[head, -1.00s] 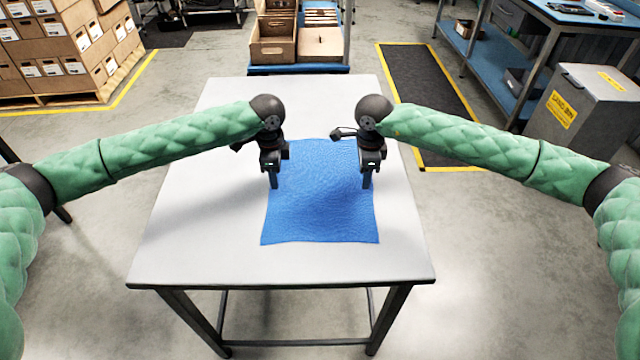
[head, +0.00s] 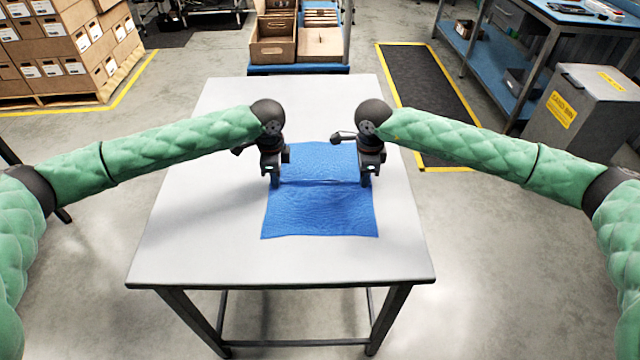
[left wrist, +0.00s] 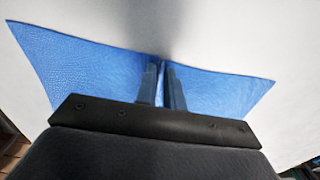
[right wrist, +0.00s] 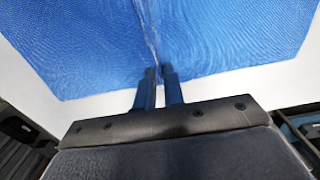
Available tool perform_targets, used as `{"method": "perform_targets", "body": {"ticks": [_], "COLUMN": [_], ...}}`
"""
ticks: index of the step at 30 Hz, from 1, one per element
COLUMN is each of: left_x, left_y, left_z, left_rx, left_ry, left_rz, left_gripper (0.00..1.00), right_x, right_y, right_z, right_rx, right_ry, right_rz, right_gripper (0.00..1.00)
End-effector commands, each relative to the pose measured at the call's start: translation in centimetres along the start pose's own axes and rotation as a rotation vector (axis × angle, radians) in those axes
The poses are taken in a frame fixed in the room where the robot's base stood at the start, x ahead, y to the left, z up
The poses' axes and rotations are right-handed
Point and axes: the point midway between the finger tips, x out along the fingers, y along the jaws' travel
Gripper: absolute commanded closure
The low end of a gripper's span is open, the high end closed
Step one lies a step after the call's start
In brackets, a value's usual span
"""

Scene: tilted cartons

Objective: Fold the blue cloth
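The blue cloth (head: 320,212) lies on the table, with a raised crease running across it between my two grippers. My left gripper (head: 275,183) is at the left end of the crease and my right gripper (head: 365,183) at the right end. In the left wrist view the left fingers (left wrist: 163,85) are close together with a pinched ridge of the cloth (left wrist: 90,70) between them. In the right wrist view the right fingers (right wrist: 160,88) are also close together on the crease of the cloth (right wrist: 220,40) at its edge.
The pale table (head: 190,240) is bare around the cloth. Behind it stands a cart with cardboard boxes (head: 270,45). A grey bin (head: 580,110) and a blue workbench (head: 560,20) are at the right, and stacked cartons (head: 60,50) at the back left.

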Motion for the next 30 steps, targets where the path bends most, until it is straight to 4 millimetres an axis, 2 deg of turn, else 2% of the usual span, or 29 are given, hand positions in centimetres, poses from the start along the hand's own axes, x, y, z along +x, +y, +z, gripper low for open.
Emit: {"method": "perform_targets", "body": {"ticks": [3, 17, 30], "left_x": [0.1, 0.0, -2.4], "left_y": [0.0, 0.0, 0.0], "left_z": [0.0, 0.0, 0.0], "left_rx": [0.000, 0.000, 0.000], "left_ry": [-0.001, -0.001, 0.000], "left_rz": [0.001, 0.001, 0.000], "left_gripper": [1.00, 1.00, 1.00], "right_x": [0.1, 0.0, -2.4], "right_y": [0.0, 0.0, 0.0], "right_z": [0.0, 0.0, 0.0], "right_rx": [0.000, 0.000, 0.000], "right_ry": [0.000, 0.001, 0.000], "right_rz": [0.001, 0.001, 0.000], "right_gripper": [1.00, 1.00, 1.00]}}
